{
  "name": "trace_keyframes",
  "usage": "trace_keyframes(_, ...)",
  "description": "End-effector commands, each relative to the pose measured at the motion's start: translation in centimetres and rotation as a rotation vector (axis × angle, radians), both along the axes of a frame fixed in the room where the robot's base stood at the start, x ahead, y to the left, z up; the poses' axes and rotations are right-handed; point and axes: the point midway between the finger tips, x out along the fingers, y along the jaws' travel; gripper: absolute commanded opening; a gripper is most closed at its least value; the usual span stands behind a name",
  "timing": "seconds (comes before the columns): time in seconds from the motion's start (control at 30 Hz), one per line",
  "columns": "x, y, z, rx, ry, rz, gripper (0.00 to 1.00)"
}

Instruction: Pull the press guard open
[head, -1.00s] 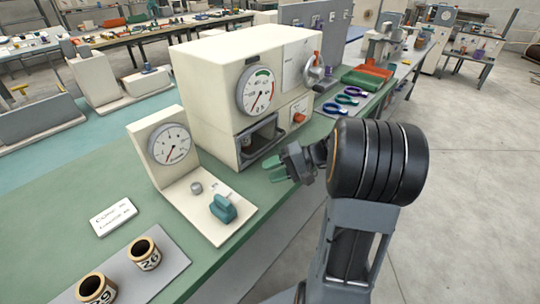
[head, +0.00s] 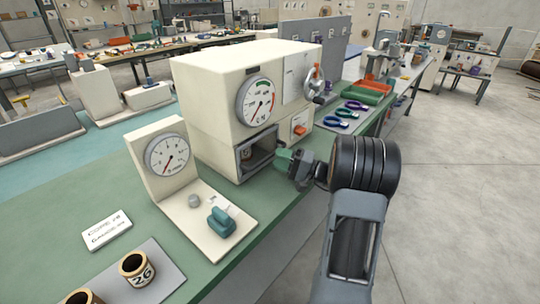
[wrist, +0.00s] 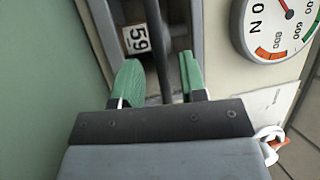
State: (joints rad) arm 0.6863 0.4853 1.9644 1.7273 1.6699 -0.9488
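The cream press (head: 215,90) stands on the green bench, with a dark, grey-framed opening (head: 258,152) low on its front. In the wrist view a dark upright bar (wrist: 154,45), seemingly part of the press guard, crosses in front of the opening. My gripper (head: 284,160) is beside the opening at its right. In the wrist view its green fingers (wrist: 158,82) are spread to either side of the bar, with gaps showing. A core labelled 59 (wrist: 138,38) shows behind the bar. Whether the guard is fully shut is hard to tell.
A gauge stand (head: 167,155) with a teal knob (head: 221,222) stands left of the press. Two cores, one labelled 26 (head: 137,269), stand on a grey plate at the front. Pliers (head: 346,113) and a crank wheel (head: 313,84) are at the right. The floor at right is clear.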

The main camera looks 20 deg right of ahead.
Motion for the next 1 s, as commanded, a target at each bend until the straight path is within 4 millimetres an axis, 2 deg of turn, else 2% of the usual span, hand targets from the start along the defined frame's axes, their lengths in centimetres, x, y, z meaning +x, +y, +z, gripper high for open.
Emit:
trace_keyframes(0.1,1.1,1.3,0.4,-0.001,0.0,0.003,0.39)
trace_keyframes(0.3,2.1,2.4,0.6,-0.001,0.001,0.001,0.39)
trace_keyframes(0.7,2.4,2.6,0.6,0.0,0.001,0.0,0.39)
trace_keyframes(1.0,2.4,2.6,0.6,0.0,0.001,0.0,0.1)
